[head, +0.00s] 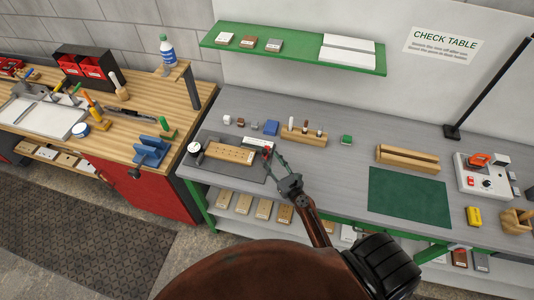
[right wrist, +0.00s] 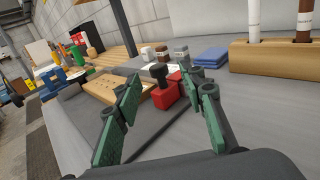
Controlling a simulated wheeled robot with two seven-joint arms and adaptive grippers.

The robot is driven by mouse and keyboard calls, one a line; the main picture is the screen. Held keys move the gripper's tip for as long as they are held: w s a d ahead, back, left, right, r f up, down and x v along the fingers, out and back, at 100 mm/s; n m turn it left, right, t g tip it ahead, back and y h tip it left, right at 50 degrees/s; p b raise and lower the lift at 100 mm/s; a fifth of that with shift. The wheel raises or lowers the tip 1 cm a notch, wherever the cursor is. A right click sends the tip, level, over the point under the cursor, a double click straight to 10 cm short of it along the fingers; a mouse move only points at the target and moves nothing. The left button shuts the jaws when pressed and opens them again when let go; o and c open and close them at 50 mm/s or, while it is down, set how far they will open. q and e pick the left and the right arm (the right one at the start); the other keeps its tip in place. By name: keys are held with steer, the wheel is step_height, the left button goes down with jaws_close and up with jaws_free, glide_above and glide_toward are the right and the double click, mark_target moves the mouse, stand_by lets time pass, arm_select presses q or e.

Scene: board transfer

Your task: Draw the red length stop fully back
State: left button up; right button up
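The red length stop (right wrist: 167,94) with a black knob on top stands at the near end of the drilled wooden board (right wrist: 115,89) in the right wrist view. In the head view only a small red bit of the stop (head: 266,152) shows at the right end of the board (head: 230,153). My right gripper (head: 273,152) reaches over the grey bench. In the right wrist view its green fingers (right wrist: 168,98) are spread wide, with the stop between or just beyond their tips; contact is not clear. My left gripper is not in view.
A dark plate (head: 212,172) with a round dial (head: 195,149) lies under the board. A wooden pen block (head: 304,135) and a blue pad (head: 271,128) stand behind. A green mat (head: 410,197) lies to the right. The bench between mat and gripper is clear.

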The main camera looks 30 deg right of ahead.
steer(key=s, duration=0.6)
steer(key=shift+s, duration=0.15)
